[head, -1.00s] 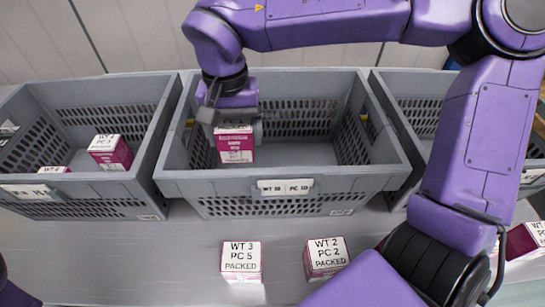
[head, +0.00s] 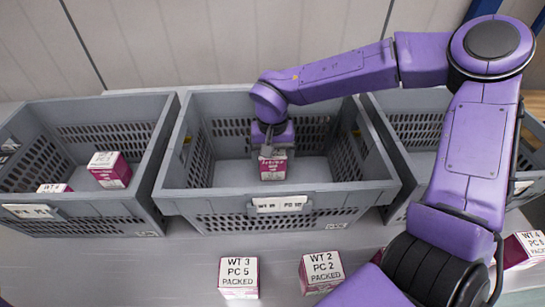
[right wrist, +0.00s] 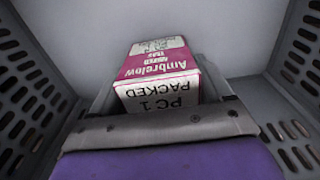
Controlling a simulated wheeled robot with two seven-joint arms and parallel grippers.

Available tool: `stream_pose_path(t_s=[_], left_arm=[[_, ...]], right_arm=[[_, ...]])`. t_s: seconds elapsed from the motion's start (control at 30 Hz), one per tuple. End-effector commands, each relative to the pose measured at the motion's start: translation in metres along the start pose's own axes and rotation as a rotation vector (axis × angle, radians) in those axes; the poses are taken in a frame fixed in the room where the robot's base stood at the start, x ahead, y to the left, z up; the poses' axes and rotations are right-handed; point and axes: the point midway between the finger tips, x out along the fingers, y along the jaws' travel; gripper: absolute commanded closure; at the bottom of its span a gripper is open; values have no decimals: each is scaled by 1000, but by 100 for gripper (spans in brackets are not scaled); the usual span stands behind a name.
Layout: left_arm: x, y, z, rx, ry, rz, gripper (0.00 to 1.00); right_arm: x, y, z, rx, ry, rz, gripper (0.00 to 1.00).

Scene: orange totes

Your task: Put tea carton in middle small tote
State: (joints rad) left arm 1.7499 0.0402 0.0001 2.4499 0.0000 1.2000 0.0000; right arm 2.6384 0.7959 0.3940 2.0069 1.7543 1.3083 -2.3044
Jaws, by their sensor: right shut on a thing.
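The tea carton (head: 273,167), pink and white, is inside the middle small tote (head: 282,204), a grey crate with slotted walls. My right gripper (head: 272,150) reaches down into that tote and is shut on the carton. In the right wrist view the carton (right wrist: 160,72) shows "PC 1 PACKED" on its white end, with the tote's walls around it. The carton's underside is hidden, so I cannot tell whether it touches the tote floor. My left gripper is not in view.
A left grey tote (head: 82,208) holds two cartons, one of them a pink carton (head: 109,170). A right tote (head: 408,128) is partly behind my arm. Cartons marked WT 3 (head: 239,278), WT 2 (head: 321,272) and WT 4 (head: 522,250) stand on the grey surface in front.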

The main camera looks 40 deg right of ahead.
Motion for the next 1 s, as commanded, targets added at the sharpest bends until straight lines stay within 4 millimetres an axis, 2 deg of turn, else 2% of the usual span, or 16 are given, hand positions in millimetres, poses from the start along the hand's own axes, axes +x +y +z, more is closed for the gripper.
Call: stream_pose_path(t_s=[0.17, 0.2, 0.23, 0.47, 0.57, 0.9, 1.0], left_arm=[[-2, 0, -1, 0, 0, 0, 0], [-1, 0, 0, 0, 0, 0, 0], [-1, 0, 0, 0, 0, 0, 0], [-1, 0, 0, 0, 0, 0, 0], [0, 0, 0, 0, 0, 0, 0], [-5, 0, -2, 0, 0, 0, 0], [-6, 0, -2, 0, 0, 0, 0]], right_arm=[[3, 0, 0, 1, -1, 0, 60], [3, 0, 0, 1, -1, 0, 8], [3, 0, 0, 1, -1, 0, 0], [2, 0, 0, 1, 0, 0, 0], [-7, -1, -1, 0, 3, -2, 0], [-90, -1, -1, 2, 4, -3, 0], [-107, 0, -1, 3, 2, -1, 0]])
